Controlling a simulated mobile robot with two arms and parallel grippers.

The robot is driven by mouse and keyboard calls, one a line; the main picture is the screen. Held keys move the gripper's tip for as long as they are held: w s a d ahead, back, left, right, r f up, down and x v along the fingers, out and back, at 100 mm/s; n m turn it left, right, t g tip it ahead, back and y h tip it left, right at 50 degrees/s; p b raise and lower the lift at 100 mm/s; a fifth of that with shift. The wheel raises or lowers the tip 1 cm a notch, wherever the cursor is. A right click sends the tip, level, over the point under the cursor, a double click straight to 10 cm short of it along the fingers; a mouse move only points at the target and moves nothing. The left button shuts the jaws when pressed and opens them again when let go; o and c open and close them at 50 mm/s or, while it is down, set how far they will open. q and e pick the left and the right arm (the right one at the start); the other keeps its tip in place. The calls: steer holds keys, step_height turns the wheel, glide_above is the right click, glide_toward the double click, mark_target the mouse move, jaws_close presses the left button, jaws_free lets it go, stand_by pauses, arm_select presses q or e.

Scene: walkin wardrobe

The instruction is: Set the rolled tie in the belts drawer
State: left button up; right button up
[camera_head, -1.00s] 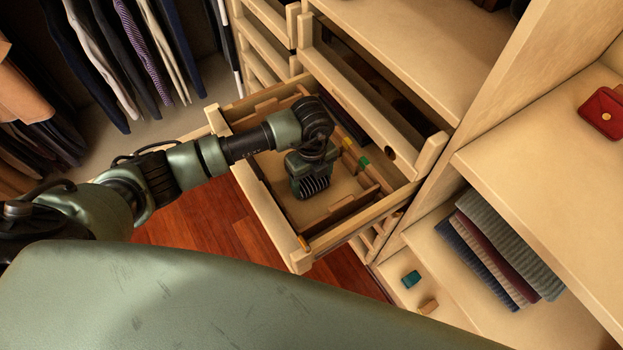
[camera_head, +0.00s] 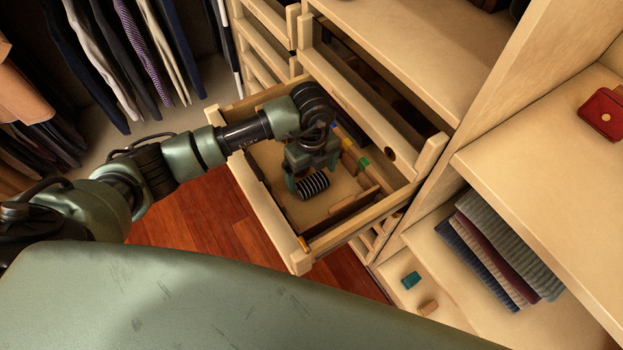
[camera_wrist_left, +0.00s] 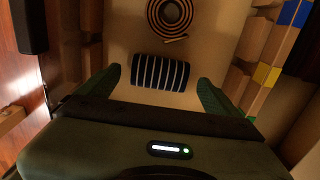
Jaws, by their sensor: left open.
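The rolled tie (camera_head: 313,185), dark with white stripes, lies on its side on the floor of the open belts drawer (camera_head: 265,215). It also shows in the left wrist view (camera_wrist_left: 160,73), beyond and between the fingers. My left gripper (camera_head: 311,178) is inside the drawer, pointing down, just above and beside the tie. Its fingers are spread, with visible space on both sides of the tie in the left wrist view (camera_wrist_left: 157,92). A coiled brown belt (camera_wrist_left: 170,18) lies in the same compartment, apart from the tie. My right gripper is out of view.
Wooden dividers (camera_head: 352,203) split the drawer, with blue, yellow and green blocks (camera_head: 363,162) along one side. Folded clothes (camera_head: 505,245) and a red wallet (camera_head: 603,113) sit on shelves at right. Trousers hang (camera_head: 130,50) at upper left.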

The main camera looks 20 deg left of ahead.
mark_target(311, 180)
arm_select(q)
step_height(311, 180, up, 8)
steer(key=shift+r, duration=0.25)
steer(key=shift+a, duration=0.1)
stand_by(0.4)
